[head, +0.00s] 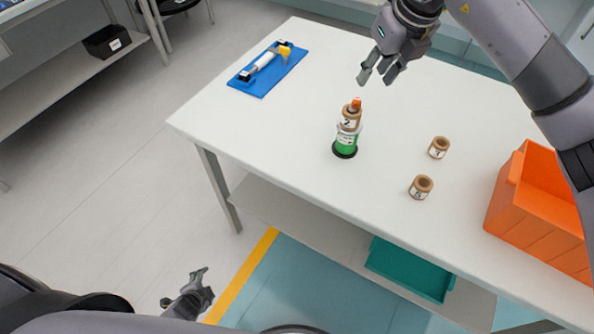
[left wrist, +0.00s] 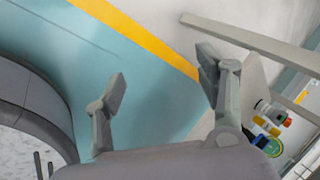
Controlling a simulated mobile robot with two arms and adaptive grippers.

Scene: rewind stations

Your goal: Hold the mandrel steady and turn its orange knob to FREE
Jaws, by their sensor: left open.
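The upright mandrel (head: 346,139) stands on the white table with a black foot and a green and white body. A brown core marked 2 (head: 350,117) is around its upper part. The orange knob (head: 356,104) shows at its top; its setting is too small to read. My right gripper (head: 375,74) is open and empty, above and slightly right of the knob, apart from it. My left gripper (head: 188,291) is low at the lower left, off the table, open. In the left wrist view its fingers (left wrist: 160,88) are spread with nothing between them.
Two brown cores (head: 439,147) (head: 421,187) stand right of the mandrel. An orange bin (head: 540,205) is at the right edge. A blue board (head: 259,82) with a white roller lies at the back left. A teal tray (head: 410,270) is on the lower shelf.

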